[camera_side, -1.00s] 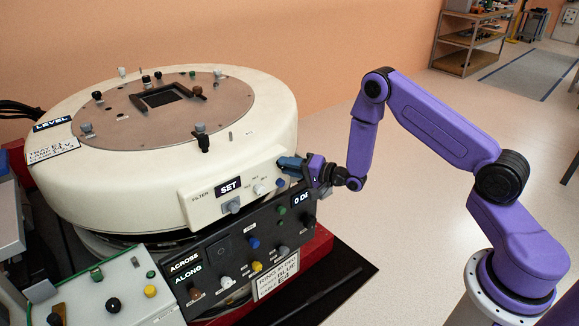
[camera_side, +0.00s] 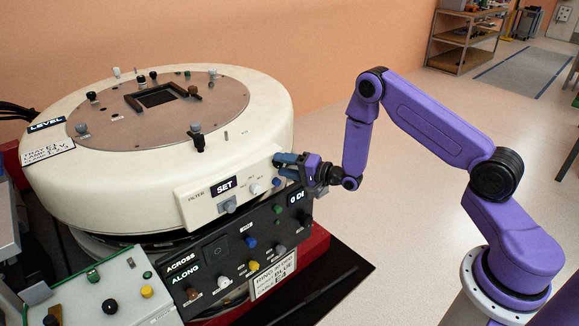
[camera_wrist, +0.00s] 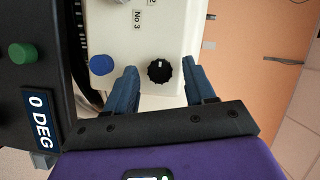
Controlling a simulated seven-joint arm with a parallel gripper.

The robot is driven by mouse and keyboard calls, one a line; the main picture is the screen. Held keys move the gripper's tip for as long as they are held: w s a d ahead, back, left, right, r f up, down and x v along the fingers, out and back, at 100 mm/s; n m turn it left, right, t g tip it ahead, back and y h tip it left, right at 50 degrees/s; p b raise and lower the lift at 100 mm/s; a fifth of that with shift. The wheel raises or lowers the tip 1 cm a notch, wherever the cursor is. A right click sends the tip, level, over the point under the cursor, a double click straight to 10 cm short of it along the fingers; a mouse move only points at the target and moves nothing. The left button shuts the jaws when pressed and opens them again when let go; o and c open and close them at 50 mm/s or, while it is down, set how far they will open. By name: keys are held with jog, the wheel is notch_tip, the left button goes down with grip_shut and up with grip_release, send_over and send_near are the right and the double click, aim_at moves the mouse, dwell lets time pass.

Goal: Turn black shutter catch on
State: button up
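In the wrist view a round black knob (camera_wrist: 160,71) with a small white mark stands on the cream panel, near a "No 3" label. My gripper (camera_wrist: 160,66) is open, with one blue finger on each side of this knob and a gap to both. I cannot read a shutter label, so I cannot tell whether this knob is the shutter catch. In the side view my gripper (camera_side: 283,164) is at the right end of the cream SET panel (camera_side: 205,212), and its fingers hide the knob there. Other black catches stand on top of the drum, one at the front edge (camera_side: 198,142).
A blue knob (camera_wrist: 102,65) is just left of my fingers in the wrist view. The dark ACROSS/ALONG panel (camera_side: 212,283) with several coloured knobs lies below. A green knob (camera_wrist: 22,53) and the "0 DEG" display (camera_wrist: 40,120) are on it. Open floor lies right.

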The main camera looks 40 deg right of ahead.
jog(key=v, duration=1.7)
jog(key=shift+s, duration=0.25)
jog(key=shift+r, duration=0.1)
jog(key=s+a+r+n+g+h, duration=0.1)
jog(key=s+a+r+n+g, duration=0.1)
jog(key=a+n+g, duration=0.4)
jog(key=s+a+r+n+g, duration=0.1)
jog(key=s+a+n+g, duration=0.15)
jog(key=a+n, duration=0.55)
jog(key=s+d+r+n+g+h, duration=0.1)
jog(key=s+r+n+g+h, duration=0.1)
jog(key=s, duration=0.9)
jog(key=s+d+r+n+g+h, duration=0.2)
jog(key=s+r+n+g+h, duration=0.1)
jog(key=s+r+n+g, duration=0.2)
jog(key=s+r+n, duration=0.2)
jog(key=s+r, duration=0.2)
jog(key=s, duration=0.2)
jog(key=shift+d+n, duration=0.2)
jog(key=shift+n, duration=0.1)
jog(key=shift+s, duration=0.1)
